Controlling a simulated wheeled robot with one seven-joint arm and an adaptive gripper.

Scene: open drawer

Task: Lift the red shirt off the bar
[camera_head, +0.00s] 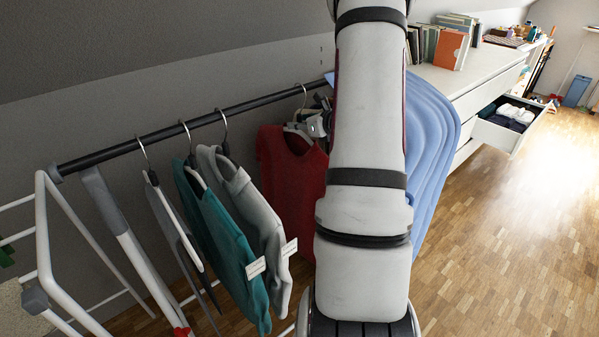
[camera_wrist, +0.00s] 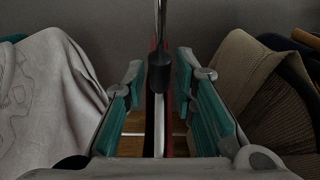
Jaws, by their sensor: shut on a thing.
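The red shirt (camera_head: 285,165) hangs on a hanger from the dark bar (camera_head: 252,103), to the left of my arm in the head view. Its hook appears to be still over the bar. My gripper (camera_head: 318,125) is at the hanger's top, partly hidden behind my arm. In the wrist view my gripper (camera_wrist: 158,80) has its teal-padded fingers on either side of the hanger neck (camera_wrist: 159,75), shut on the hanger. The red shirt shows there edge-on as a thin strip (camera_wrist: 168,135) below the neck. The exact finger contact is hard to see.
Grey (camera_head: 262,200) and teal (camera_head: 225,235) shirts hang left of the red one, with a bare hanger (camera_head: 165,210) beyond. In the wrist view a grey garment (camera_wrist: 45,100) and a brown garment (camera_wrist: 245,75) flank my fingers.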

